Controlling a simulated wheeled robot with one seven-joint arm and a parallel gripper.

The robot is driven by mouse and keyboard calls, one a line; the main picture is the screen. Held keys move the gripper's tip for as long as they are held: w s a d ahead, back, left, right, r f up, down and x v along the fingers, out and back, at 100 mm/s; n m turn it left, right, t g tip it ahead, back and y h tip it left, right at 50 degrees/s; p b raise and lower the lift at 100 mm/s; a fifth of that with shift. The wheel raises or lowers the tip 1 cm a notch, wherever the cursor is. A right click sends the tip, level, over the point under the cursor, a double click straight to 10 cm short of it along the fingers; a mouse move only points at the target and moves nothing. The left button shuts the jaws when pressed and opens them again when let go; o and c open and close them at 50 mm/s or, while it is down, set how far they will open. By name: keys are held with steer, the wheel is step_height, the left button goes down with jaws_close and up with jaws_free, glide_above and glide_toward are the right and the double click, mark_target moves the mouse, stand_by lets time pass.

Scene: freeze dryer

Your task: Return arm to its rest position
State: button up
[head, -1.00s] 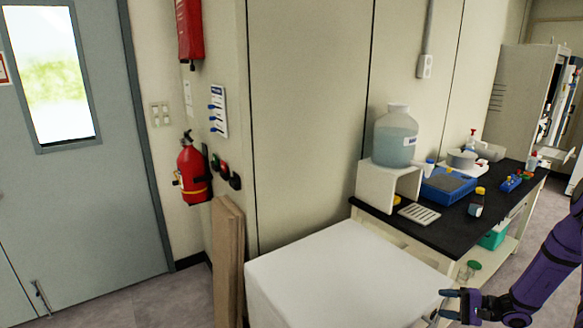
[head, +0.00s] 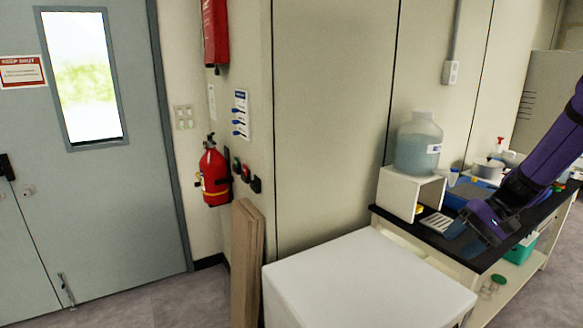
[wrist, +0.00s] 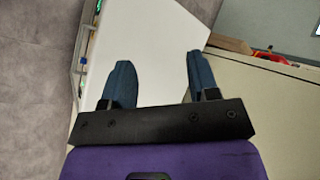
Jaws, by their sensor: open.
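My gripper (head: 466,243) is at the end of my purple arm at the right of the head view, in front of the black bench and above its front edge. In the wrist view my gripper (wrist: 160,82) shows two blue fingers spread well apart with nothing between them. The white box-like surface (wrist: 150,38) lies beyond the fingers there. The same white box (head: 365,275) stands at the lower middle of the head view, left of my gripper.
The black bench (head: 437,240) holds a large bottle (head: 418,146) on a white stand (head: 398,192), with a slotted white tray (head: 434,223) beside it. A fire extinguisher (head: 214,175) hangs on the wall. Wooden boards (head: 247,265) lean nearby. Floor by the door (head: 110,200) is clear.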

steer(key=s+a+r+n+h, duration=0.2)
steer(key=s+a+r+h, duration=0.4)
steer(key=s+r, duration=0.5)
steer(key=s+a+r+t+h, duration=0.1)
steer(key=s+r+t, duration=0.1)
steer(key=s, duration=0.4)
steer(key=s+a+r+n+t+h, duration=0.1)
steer(key=s+r+t, duration=0.2)
steer(key=s+r, duration=0.2)
steer(key=shift+s+a+r+t, duration=0.25)
steer(key=shift+s+t, duration=0.05)
steer(key=shift+s, duration=0.95)
